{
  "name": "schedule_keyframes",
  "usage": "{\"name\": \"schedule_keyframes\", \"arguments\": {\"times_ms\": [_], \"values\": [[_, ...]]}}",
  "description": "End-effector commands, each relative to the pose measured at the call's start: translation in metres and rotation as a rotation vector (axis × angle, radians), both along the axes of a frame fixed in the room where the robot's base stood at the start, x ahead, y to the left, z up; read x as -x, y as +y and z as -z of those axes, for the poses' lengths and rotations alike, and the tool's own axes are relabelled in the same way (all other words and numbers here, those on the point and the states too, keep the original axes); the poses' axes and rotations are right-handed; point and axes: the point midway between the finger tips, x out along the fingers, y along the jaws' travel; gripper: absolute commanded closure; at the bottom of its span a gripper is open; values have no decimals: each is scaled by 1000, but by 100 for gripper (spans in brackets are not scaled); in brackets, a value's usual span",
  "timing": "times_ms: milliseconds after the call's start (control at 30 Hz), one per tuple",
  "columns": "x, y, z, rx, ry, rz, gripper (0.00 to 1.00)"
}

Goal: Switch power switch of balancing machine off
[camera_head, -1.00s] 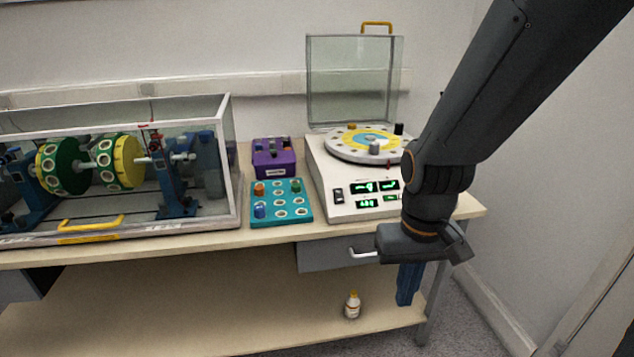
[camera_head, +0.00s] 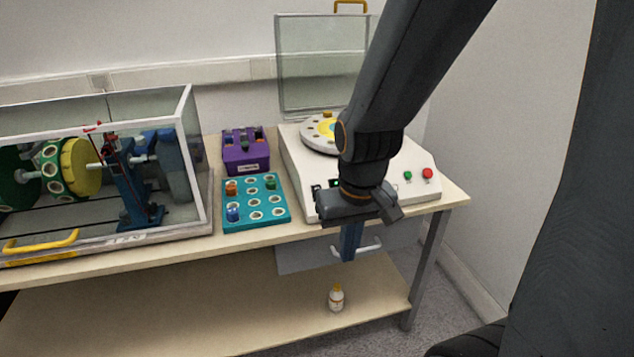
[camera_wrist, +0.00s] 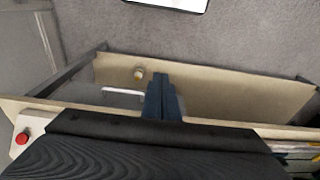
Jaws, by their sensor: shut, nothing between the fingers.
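The balancing machine (camera_head: 300,160) is a white box on the table with a round disc (camera_head: 318,132) on top and a raised clear lid (camera_head: 315,65). My arm covers much of its front panel. A small dark part (camera_head: 316,190) shows at the panel's left end and may be the power switch; its position cannot be read. A green button (camera_head: 407,175) and a red button (camera_head: 427,173) show at the right. My gripper (camera_head: 348,256) is shut and empty, pointing down in front of the table edge near the drawer. Its blue fingers (camera_wrist: 160,82) are together in the wrist view.
A teal tray (camera_head: 238,221) with colored pegs and a purple block (camera_head: 245,160) stand left of the machine. A clear-walled rotor case (camera_head: 195,150) is further left. The drawer handle (camera_head: 370,248) is behind my fingers. A bottle (camera_head: 336,299) stands on the lower shelf.

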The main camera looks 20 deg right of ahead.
Motion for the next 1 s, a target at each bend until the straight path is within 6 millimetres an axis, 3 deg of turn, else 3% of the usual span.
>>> {"name": "schedule_keyframes", "arguments": {"times_ms": [200,300,400,767,1000], "values": [[-81,2,-68,-4,-313,-1,100],[-109,1,-93,3,-428,0,100],[-126,0,-108,7,-496,2,100],[-132,-1,-111,10,-521,2,100],[-141,-1,-98,10,-518,2,100]]}}
